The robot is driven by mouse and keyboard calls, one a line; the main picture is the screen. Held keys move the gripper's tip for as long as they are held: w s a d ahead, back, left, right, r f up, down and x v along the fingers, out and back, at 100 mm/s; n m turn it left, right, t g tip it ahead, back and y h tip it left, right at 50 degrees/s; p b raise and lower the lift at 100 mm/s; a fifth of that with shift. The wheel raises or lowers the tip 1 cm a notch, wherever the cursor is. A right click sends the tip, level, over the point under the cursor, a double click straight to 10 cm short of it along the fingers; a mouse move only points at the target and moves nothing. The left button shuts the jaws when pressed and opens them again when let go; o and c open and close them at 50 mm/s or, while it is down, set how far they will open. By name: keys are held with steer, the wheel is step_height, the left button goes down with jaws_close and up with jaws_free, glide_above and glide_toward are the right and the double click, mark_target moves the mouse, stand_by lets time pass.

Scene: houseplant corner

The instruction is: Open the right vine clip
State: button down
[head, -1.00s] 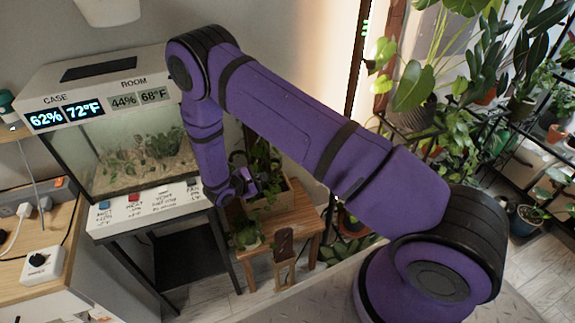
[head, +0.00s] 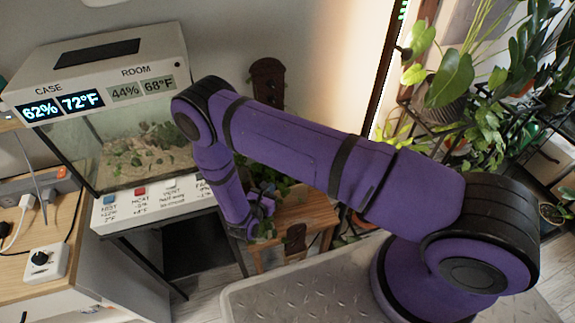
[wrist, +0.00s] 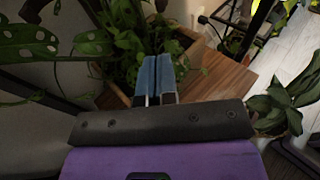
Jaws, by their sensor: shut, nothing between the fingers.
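I cannot pick out the right vine clip in either view; leaves, my arm and my gripper may cover it. A leafy vine plant grows in a wooden planter box (wrist: 188,36) on a small wooden stool (wrist: 225,80). In the wrist view my gripper (wrist: 157,60) has its two blue fingers together and empty, pointing at the planter and its leaves. Whether the fingertips touch the leaves is unclear. In the head view my gripper (head: 264,206) is small and partly hidden, in front of the planter on the stool (head: 318,222).
A glass terrarium case (head: 135,150) with temperature displays stands left of the stool. A wooden side table (head: 55,225) with a dial box (head: 43,262) is at far left. Dense potted plants (head: 450,85) fill the right. A perforated leaf (wrist: 28,40) hangs left of my gripper.

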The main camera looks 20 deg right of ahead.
steer(key=shift+d, duration=0.1)
steer(key=x, duration=1.4)
steer(key=shift+f, duration=0.15)
steer(key=shift+s+d+n+t+y, duration=0.1)
steer(key=shift+d+n+t+y, duration=0.15)
steer(key=shift+n+y, duration=0.2)
